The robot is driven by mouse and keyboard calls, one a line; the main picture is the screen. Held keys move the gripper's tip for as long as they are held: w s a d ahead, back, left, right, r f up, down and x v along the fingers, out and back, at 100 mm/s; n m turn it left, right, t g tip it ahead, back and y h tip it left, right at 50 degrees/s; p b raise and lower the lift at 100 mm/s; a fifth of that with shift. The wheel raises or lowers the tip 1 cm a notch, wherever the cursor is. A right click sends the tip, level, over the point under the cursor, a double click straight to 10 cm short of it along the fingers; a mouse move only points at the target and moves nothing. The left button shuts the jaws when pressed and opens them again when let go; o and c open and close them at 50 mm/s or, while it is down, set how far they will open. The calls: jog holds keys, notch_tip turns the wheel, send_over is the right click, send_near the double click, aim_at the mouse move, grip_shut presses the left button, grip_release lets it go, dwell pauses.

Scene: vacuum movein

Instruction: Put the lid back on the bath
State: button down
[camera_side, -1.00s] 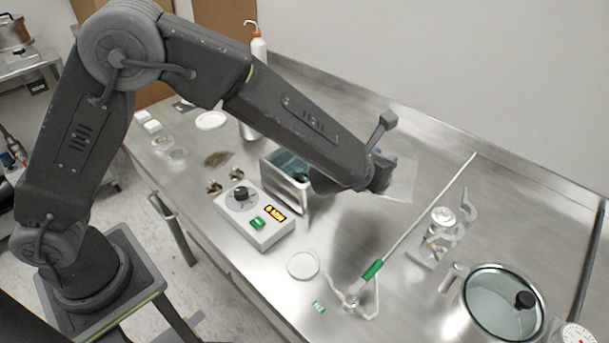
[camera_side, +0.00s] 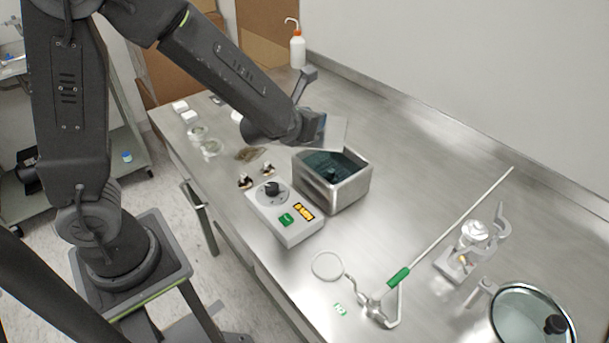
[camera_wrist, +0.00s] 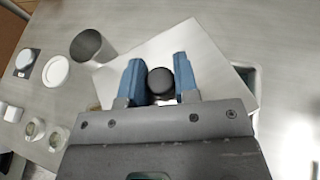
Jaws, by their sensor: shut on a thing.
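The lid (camera_side: 335,133) is a thin, flat metal plate with a black knob. My gripper (camera_side: 312,128) is shut on this knob; in the wrist view the knob (camera_wrist: 160,80) sits between the two blue fingers (camera_wrist: 158,78), with the lid (camera_wrist: 205,55) spread beneath. The bath (camera_side: 350,192) is an open metal box with dark teal liquid inside. The lid is held above the bath's back edge, apart from the rim as far as I can tell, and most of the opening shows. In the wrist view, only a sliver of the bath (camera_wrist: 250,75) shows past the lid's right edge.
A control box (camera_side: 285,215) stands directly before the bath. A metal beaker (camera_wrist: 92,48) stands near the lid's left in the wrist view. A stand with a long rod (camera_side: 440,235) and a glass-lidded pot (camera_side: 530,315) lie right.

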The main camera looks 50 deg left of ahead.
jog(key=shift+d, duration=0.1)
dwell(0.4)
jog(key=w+d+f+m+h, duration=0.15)
jog(key=w+d, duration=0.45)
jog(key=d, duration=0.6)
jog(key=m+h, duration=0.2)
jog(key=h, duration=0.1)
send_over(403, 217)
jog(key=shift+t+y, duration=0.25)
jog(key=shift+t, duration=0.05)
jog(key=f, duration=0.7)
jog(key=shift+w+f, duration=0.25)
jog(key=shift+f, duration=2.2)
jog(key=shift+f, duration=0.1)
jog(key=c, duration=0.9)
grip_release()
jog(key=shift+o, duration=0.2)
jog(key=shift+s+r, duration=0.2)
jog(key=shift+s, duration=0.05)
jog(key=shift+o, duration=0.2)
jog(key=v, duration=1.1)
jog(key=shift+s, duration=0.25)
